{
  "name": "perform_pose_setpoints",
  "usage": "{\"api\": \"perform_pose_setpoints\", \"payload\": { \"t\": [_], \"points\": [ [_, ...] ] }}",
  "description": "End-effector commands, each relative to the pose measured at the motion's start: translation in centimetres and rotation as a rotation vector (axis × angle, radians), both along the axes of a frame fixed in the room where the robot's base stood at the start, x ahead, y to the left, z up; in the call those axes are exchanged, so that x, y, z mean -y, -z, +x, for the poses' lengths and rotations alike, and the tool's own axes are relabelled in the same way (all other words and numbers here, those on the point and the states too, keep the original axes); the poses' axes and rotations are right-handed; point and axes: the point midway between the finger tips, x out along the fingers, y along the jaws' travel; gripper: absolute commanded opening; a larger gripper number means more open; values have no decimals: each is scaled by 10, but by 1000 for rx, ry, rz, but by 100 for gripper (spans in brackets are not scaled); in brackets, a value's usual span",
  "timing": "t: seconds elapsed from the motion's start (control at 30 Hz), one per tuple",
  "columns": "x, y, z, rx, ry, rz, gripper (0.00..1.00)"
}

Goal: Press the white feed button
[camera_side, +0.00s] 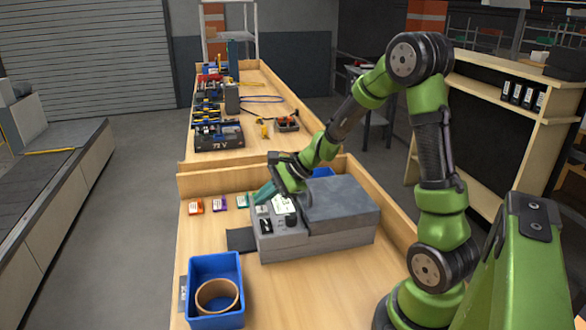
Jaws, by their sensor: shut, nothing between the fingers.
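A grey machine (342,207) with a small control panel on its left part stands on the wooden workbench. The panel carries pale patches (283,206) and a dark round knob (291,220). I cannot make out for certain which pale spot is the white feed button; my gripper may hide part of it. My gripper (264,193) is shut and empty, pointing down and left over the back left of the panel. I cannot tell whether its tips touch the panel.
A blue bin (195,290) holding a tan ring (217,296) stands at the front left. Several small coloured items (219,202) lie behind the panel's left. A black strip (241,240) lies at the machine's left. Raised wooden edges border the bench.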

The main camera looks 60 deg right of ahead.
Motion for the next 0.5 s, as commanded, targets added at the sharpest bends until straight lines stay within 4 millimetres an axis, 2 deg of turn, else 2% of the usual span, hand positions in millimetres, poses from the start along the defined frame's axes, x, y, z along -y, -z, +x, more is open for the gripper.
{"api": "perform_pose_setpoints", "payload": {
  "t": [0.33, 0.5],
  "points": [
    [0, -2, 0, 0, -1, -1, 0],
    [0, -17, 0, 4, -1, -2, 0]
  ]
}}
